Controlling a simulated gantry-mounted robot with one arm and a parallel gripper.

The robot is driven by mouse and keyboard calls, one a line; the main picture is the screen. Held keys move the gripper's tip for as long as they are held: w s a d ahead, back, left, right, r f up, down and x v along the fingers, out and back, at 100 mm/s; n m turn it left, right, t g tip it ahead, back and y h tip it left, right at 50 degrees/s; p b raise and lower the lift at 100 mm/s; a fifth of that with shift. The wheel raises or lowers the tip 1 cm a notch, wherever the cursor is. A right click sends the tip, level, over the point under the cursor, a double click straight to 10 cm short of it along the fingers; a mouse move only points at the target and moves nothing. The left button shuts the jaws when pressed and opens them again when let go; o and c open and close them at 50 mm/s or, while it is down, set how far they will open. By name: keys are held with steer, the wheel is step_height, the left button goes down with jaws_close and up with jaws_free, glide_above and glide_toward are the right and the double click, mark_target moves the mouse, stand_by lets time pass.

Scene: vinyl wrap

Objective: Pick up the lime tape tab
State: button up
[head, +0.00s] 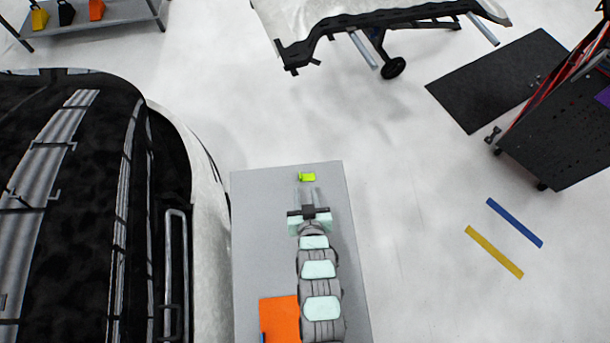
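The lime tape tab (307,177) is a small bright yellow-green piece near the far end of the grey work table (262,235). My gripper (306,190) is above the table, with its two grey fingers pointing toward the tab. The fingers stand apart with a gap between them. The tab shows just beyond the fingertips in the picture. I cannot tell from this single high view how far above the table the fingers are, or whether they touch the tab.
An orange sheet (280,318) lies on the table left of my arm, with a small blue item (263,337) at its edge. A dark car (70,200) stands close to the table's left side. Open floor lies to the right, with blue (515,222) and yellow (494,252) strips.

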mark_target(300, 175)
steer(key=x, duration=0.7)
steer(key=shift+w+a, duration=0.3)
steer(key=shift+a, duration=0.1)
jaws_close()
